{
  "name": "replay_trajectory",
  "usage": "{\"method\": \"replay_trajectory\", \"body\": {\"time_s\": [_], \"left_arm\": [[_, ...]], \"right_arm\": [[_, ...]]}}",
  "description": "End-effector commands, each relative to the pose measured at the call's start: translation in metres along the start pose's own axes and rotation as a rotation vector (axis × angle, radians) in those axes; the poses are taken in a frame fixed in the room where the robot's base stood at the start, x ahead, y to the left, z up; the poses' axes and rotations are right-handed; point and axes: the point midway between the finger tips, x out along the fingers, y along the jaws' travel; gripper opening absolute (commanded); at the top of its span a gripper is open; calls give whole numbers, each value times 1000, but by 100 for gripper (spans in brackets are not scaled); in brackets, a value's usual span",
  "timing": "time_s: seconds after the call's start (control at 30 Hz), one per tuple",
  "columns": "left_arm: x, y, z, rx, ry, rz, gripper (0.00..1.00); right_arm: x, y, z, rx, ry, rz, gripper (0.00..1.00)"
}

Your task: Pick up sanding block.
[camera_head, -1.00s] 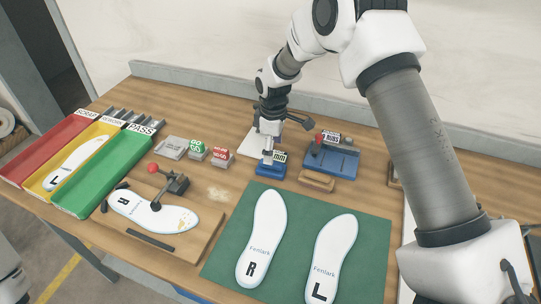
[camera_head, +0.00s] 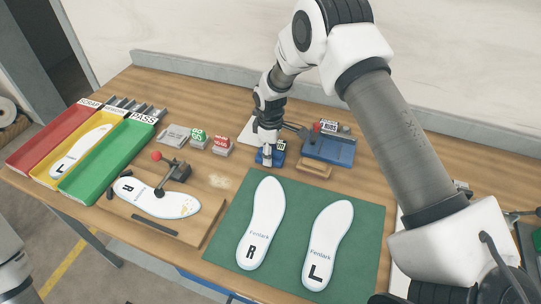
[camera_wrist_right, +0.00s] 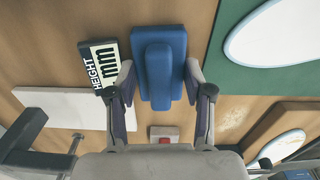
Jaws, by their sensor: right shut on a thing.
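The sanding block (camera_head: 267,160) appears to be the blue block with a raised rounded rib, on the wooden bench behind the green mat. It also shows in the right wrist view (camera_wrist_right: 160,75). My right gripper (camera_head: 266,148) points down over it. In the right wrist view its two fingers (camera_wrist_right: 160,75) are on either side of the blue block, shut on it. I cannot tell any gap between the block and the bench. My left gripper is not in view.
A white HEIGHT mm label (camera_wrist_right: 100,68) stands close beside the block. A blue fixture with a red knob (camera_head: 328,148) and a tan block (camera_head: 315,169) are to the right. Two insoles lie on the green mat (camera_head: 288,262). A clamp with a red knob (camera_head: 157,156) is to the left.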

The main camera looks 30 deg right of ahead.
Motion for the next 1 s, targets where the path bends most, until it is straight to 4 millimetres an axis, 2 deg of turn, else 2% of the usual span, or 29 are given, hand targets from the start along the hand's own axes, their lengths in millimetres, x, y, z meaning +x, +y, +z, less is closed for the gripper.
{"method": "replay_trajectory", "body": {"time_s": [0.27,0.53,0.77,1.0], "left_arm": [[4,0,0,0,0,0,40],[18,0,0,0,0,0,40],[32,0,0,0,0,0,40],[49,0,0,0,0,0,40]], "right_arm": [[-2,0,1,0,-1,-1,12],[-33,0,0,1,1,1,12],[-36,-46,28,-1,-3,-3,12],[-43,-108,64,-2,-2,-2,12]]}}
